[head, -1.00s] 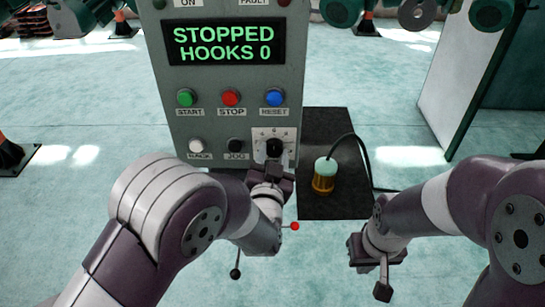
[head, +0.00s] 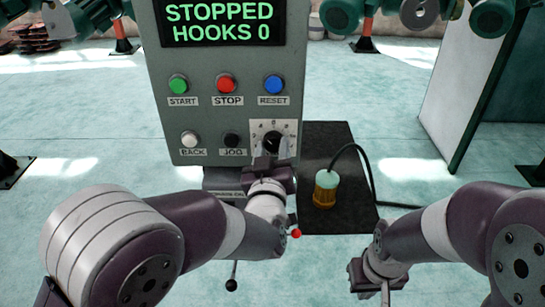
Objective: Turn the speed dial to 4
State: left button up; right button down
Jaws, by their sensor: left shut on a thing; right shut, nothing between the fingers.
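The speed dial (head: 271,139) is a black knob on a white scale plate (head: 288,127) at the lower right of the grey control panel (head: 205,50). My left gripper (head: 271,153) is at the dial from below, its light fingers on both sides of the knob, shut on it. The fingers and wrist hide the lower part of the plate. The scale's figures are too small to read, so I cannot tell the dial's setting. My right gripper (head: 375,288) is shut and empty at the lower right, away from the panel.
The display (head: 222,25) reads STOPPED, HOOKS 0. Green START (head: 178,84), red STOP (head: 226,84), blue RESET (head: 273,84), white BACK and black JOG (head: 232,140) buttons are near the dial.

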dwell(0.3)
pick_arm(q)
jog(key=o, duration=1.1)
jog(key=shift+c, duration=0.2)
jog(key=s+a, duration=0.1)
jog(key=s, duration=1.1)
jog(key=shift+s+f+b, duration=0.4)
